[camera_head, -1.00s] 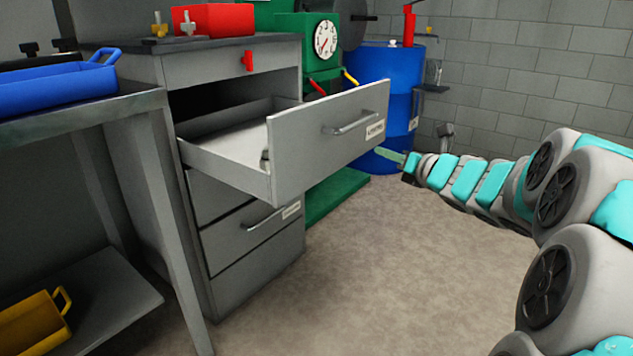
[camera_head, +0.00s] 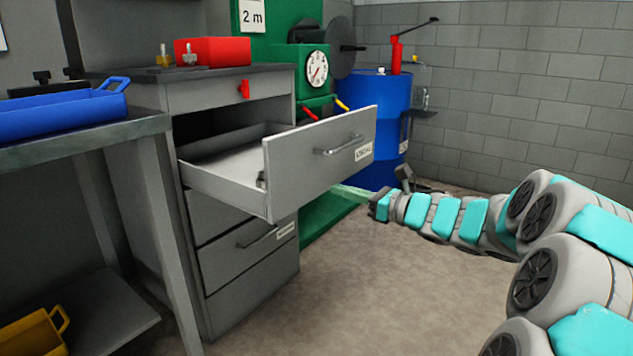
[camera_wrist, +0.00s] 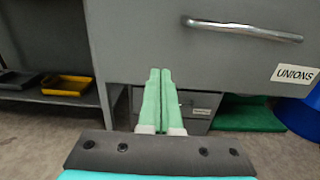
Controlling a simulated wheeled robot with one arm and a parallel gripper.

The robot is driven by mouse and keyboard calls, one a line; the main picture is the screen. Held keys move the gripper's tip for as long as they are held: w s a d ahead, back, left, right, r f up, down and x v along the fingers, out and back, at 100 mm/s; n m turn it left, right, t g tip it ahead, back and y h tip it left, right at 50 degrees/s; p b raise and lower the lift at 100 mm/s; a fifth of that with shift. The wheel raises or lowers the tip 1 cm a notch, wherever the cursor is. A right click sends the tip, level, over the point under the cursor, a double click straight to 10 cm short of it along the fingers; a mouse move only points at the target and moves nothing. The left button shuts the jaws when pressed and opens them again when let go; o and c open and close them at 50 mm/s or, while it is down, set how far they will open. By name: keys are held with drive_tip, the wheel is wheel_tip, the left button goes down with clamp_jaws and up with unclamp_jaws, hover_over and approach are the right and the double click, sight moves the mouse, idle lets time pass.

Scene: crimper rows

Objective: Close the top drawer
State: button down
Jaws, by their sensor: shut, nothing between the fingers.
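The open grey drawer (camera_head: 300,171), with a bar handle (camera_head: 340,146) and a white label, sticks well out of the grey cabinet (camera_head: 147,195). Its front panel also fills the upper wrist view (camera_wrist: 150,45), with the handle (camera_wrist: 243,30) and a label reading UNIONS. A small object lies inside behind the front, mostly hidden. My gripper (camera_head: 340,190) has its green fingers pressed together, pointing at the lower part of the drawer front. In the wrist view the fingertips (camera_wrist: 160,72) overlap the panel's lower edge, below and left of the handle. I cannot tell whether they touch it.
A shut drawer with a handle (camera_head: 257,238) is below the open one. A bench with a blue tray (camera_head: 60,115) stands at left, a yellow tray (camera_head: 32,334) on its lower shelf. A blue drum (camera_head: 385,120) stands behind. The floor in front is clear.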

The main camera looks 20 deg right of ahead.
sight(306, 180)
drive_tip(key=p+x, duration=0.1)
drive_tip(key=x, duration=0.6)
drive_tip(key=shift+w+a, duration=0.15)
drive_tip(key=shift+w, duration=0.05)
